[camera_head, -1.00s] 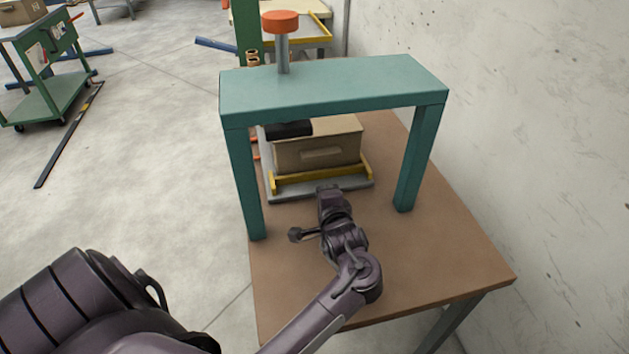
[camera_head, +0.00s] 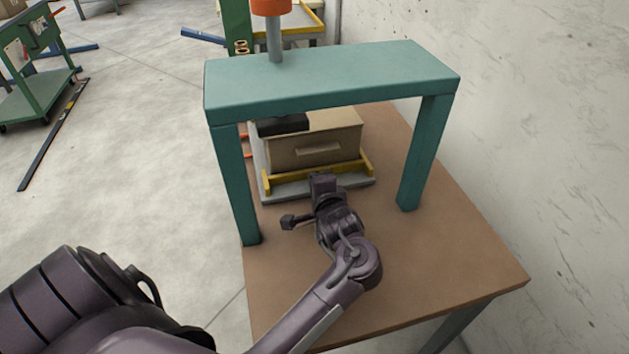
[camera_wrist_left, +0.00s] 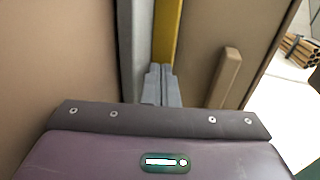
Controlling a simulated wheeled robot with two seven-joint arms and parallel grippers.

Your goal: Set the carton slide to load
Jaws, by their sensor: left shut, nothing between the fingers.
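The carton slide is a grey plate (camera_head: 290,192) with a yellow front rail (camera_head: 355,174), lying on the brown table under the teal frame. A tan carton (camera_head: 315,150) with a raised handle strip sits on it behind the rail. My left gripper (camera_head: 322,178) is at the slide's front edge, in front of the carton. In the left wrist view its shut, empty fingers (camera_wrist_left: 160,85) point at the grey plate (camera_wrist_left: 136,40) and yellow rail (camera_wrist_left: 166,30), with the carton (camera_wrist_left: 212,45) to the right. I cannot tell whether they touch. My right gripper is out of view.
The teal frame (camera_head: 335,80) spans the table (camera_head: 430,270), with one post on each side of the slide. A black block (camera_head: 283,124) lies at the carton's left. An orange-topped post (camera_head: 272,30) stands above the frame. A wall is on the right.

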